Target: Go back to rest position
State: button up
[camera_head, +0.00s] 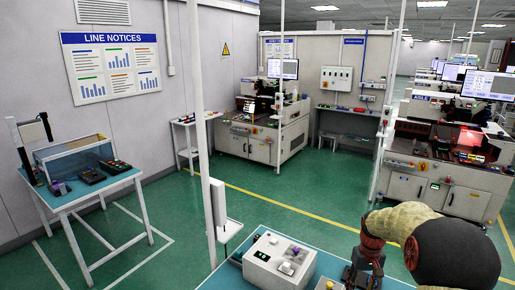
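My arm (455,255) reaches in from the lower right, with a beige link and a dark, rounded joint. Its far end bends down over the teal bench top (225,278) at the bottom of the view. My gripper (362,277) appears as a dark shape low over this bench, right of a white box (279,262) with a control on its top. The fingers are too small and dark to tell open from shut, or whether they hold anything.
A white post (200,130) rises at the bench's left. A small table (85,197) with a clear-walled box and dark trays stands at left. Machines (265,130) stand at the back, and more machines (445,165) at right. Green floor (290,195) lies open between.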

jog(key=s+a+r+t, duration=0.2)
jog(key=s+a+r, duration=0.3)
jog(key=s, duration=0.5)
jog(key=s+a+r+t+b, duration=0.1)
jog(key=s+a+r+t, duration=0.1)
jog(key=s+a+r, duration=0.3)
jog(key=s+a+r+t+b, duration=0.1)
jog(key=s+a+r+t, duration=0.1)
jog(key=s+a+r, duration=0.4)
jog(key=shift+s+r, duration=2.15)
jog(key=shift+s, duration=2.85)
